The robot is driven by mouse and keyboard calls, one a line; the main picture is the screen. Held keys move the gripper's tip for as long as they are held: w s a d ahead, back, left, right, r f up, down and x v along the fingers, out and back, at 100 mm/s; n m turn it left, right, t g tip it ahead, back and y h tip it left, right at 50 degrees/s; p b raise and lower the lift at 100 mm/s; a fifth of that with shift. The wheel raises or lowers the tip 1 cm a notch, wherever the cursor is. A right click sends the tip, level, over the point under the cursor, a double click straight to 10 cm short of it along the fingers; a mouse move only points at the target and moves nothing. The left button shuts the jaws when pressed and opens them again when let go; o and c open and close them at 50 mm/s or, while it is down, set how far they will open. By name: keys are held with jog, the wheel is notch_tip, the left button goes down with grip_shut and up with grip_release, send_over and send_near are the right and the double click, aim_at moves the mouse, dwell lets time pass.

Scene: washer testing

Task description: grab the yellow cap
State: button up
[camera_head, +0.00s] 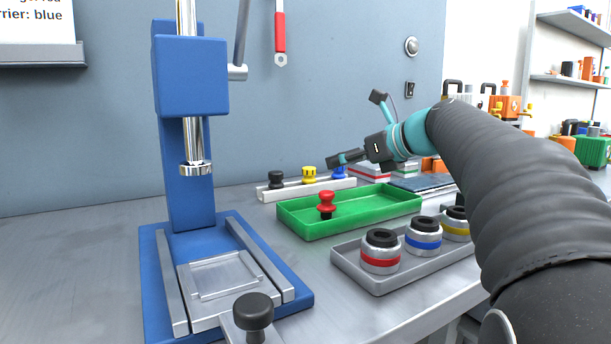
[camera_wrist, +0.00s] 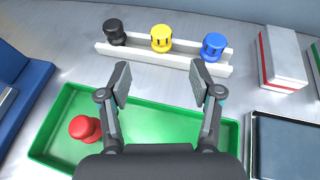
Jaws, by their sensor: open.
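The yellow cap (camera_head: 309,174) stands in a pale rack between a black cap (camera_head: 276,179) and a blue cap (camera_head: 339,173). In the wrist view the yellow cap (camera_wrist: 161,38) is ahead of my gripper (camera_wrist: 160,80), roughly centred between the fingers. My gripper is open and empty, and the cap is beyond its fingertips, apart from them. In the head view my gripper (camera_head: 343,158) is to the right of the yellow cap, near the blue cap, which it partly hides.
A green tray (camera_head: 400,206) holding a red cap (camera_head: 326,203) lies in front of the rack (camera_head: 290,192). A grey tray (camera_head: 355,272) holds several banded cylinders. A blue press (camera_head: 192,80) stands at left. White-and-red boxes (camera_wrist: 284,55) are right of the rack.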

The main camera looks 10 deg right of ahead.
aim_at(314, 170)
jog(key=b+x, duration=0.1)
jog(key=x, duration=1.1)
jog(key=shift+d, duration=0.15)
jog(key=c, duration=1)
